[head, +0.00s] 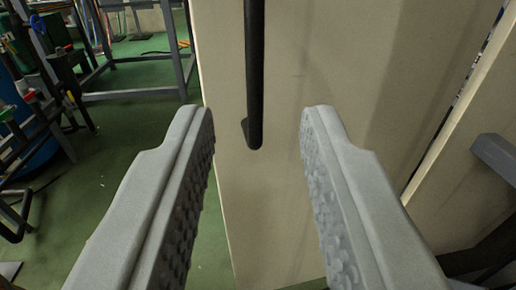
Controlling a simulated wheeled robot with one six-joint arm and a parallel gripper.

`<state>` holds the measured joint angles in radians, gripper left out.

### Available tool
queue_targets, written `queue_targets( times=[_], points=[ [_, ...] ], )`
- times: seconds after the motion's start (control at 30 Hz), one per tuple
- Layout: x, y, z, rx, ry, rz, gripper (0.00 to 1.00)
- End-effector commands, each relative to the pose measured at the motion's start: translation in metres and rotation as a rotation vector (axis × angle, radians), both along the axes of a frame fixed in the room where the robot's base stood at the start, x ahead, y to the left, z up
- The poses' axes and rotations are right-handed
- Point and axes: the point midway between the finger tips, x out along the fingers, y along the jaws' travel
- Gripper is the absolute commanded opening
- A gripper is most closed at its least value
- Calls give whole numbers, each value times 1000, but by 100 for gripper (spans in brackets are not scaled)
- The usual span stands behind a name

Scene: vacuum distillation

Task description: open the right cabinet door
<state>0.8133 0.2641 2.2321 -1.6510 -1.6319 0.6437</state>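A beige cabinet door (350,60) fills the middle of the head view. A black vertical bar handle (254,70) is on it, with its lower end in view and its upper end cut off by the top edge. My gripper (257,112) is open, with one grey ridged finger on each side of the handle in the picture. A gap shows between each finger and the handle, and nothing is held. I cannot tell whether the fingertips reach as far as the handle. The door's hinges are out of view.
A narrow dark gap (470,90) runs along the door's right side, with another beige panel (470,160) beyond it. A grey metal part (496,155) juts in at the right. Green floor (75,225), metal frames and a blue drum (38,150) show at left.

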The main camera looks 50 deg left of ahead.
Motion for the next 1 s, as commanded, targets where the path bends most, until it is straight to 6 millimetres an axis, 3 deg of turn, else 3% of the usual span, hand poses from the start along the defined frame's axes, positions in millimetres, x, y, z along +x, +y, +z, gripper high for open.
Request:
queue_targets(
  times=[0.2,0.4,1.0],
  points=[
    [-22,-26,0,0,0,-2,29],
    [-32,-38,0,0,0,-1,29],
    [-32,-39,2,-7,-5,-5,29]
  ],
)
